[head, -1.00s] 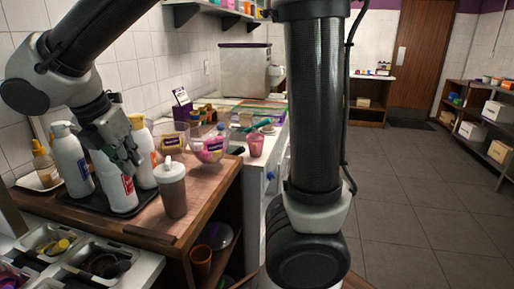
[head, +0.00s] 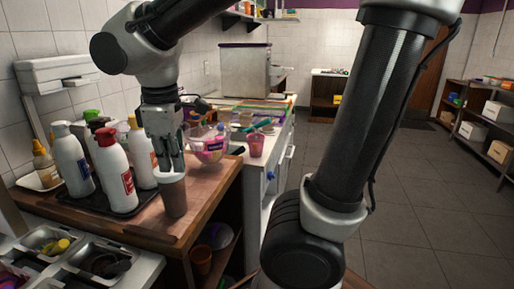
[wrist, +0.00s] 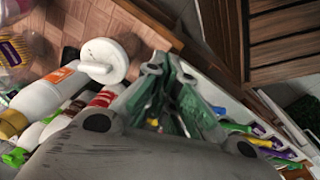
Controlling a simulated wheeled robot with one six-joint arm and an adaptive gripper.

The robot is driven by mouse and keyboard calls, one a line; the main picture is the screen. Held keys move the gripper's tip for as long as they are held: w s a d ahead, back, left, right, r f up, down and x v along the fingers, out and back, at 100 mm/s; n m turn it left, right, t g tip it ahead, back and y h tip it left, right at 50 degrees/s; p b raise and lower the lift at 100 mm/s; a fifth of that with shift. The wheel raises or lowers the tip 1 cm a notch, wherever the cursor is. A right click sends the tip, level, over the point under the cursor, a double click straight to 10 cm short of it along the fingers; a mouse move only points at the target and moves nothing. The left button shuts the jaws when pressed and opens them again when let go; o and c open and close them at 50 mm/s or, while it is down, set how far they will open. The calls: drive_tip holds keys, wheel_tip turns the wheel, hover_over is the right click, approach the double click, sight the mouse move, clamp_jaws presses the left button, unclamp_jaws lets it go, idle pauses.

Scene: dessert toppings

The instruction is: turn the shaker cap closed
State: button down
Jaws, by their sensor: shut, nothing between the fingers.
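The shaker (head: 174,200), a grey-brown cup, stands upright on the wooden counter in the head view. In the wrist view a white round lid with a knob-like spout (wrist: 104,58), which looks like the shaker's, lies up and left of the fingers. My gripper (head: 171,168) points down at the top of the shaker, and its fingers are shut with nothing between them. They also show in the wrist view (wrist: 177,115). I cannot tell whether the fingers touch the lid or how far the cap is turned.
White bottles (head: 116,172) stand close left of the shaker on a dark tray (head: 85,208). A clear bowl with pink contents (head: 208,148) is behind right. A pink cup (head: 256,145) stands farther back. Topping bins (head: 95,262) lie in front left. The counter's right edge is close.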

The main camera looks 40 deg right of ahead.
drive_tip(key=s+d+m+t, duration=0.1)
drive_tip(key=s+d+m, duration=0.3)
drive_tip(key=d, duration=0.4)
drive_tip(key=s+d+m+t, duration=0.1)
drive_tip(key=s+d+m, duration=0.3)
drive_tip(key=d+m, duration=0.2)
drive_tip(key=shift+d+r+m+t, duration=0.3)
drive_tip(key=shift+d+r+t, duration=0.15)
drive_tip(key=shift+d, duration=0.9)
